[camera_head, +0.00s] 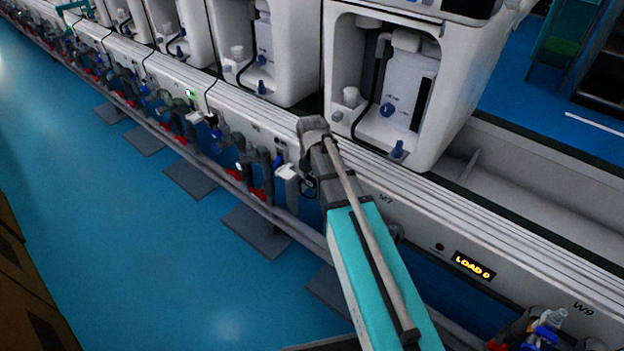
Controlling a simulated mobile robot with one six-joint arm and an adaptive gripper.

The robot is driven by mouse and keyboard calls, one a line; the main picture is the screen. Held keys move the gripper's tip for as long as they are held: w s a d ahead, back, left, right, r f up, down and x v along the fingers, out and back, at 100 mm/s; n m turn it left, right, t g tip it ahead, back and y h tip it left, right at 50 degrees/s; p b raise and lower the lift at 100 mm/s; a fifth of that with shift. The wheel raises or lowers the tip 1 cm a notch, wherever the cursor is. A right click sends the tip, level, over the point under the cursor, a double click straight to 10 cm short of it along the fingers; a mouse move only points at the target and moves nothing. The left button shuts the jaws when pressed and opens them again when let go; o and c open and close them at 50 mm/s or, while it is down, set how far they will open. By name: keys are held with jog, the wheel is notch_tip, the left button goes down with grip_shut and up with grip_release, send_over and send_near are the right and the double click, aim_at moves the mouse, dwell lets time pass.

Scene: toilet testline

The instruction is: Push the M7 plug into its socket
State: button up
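The M7 label (385,199) is printed on the white rail front, just right of my arm. My gripper (305,186) is small and dark in this view, low in front of the rail and left of the label. A white plug-like piece (288,172) is right beside the fingers, on their left. I cannot tell whether the fingers hold it or only stand next to it. The M7 socket cannot be made out; my arm covers part of the rail there.
White toilet units (455,95) stand in a row on the rail (520,262). Grey pipes with red and blue valves (260,175) hang below it at left. A lit "LOAD 0" display (473,266) is at right. The blue floor (130,235) at left is mostly clear.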

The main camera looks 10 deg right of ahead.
jog(key=shift+o, duration=0.4)
jog(key=shift+s+a, duration=0.15)
jog(key=shift+s+a, duration=0.6)
jog(key=shift+a, duration=0.05)
jog(key=a+r+p, duration=0.6)
jog(key=r+p, duration=0.4)
jog(key=shift+w+a+r+p, duration=0.15)
jog(key=shift+a+r+p, duration=0.1)
jog(key=shift+r+p, duration=0.15)
dwell(0.5)
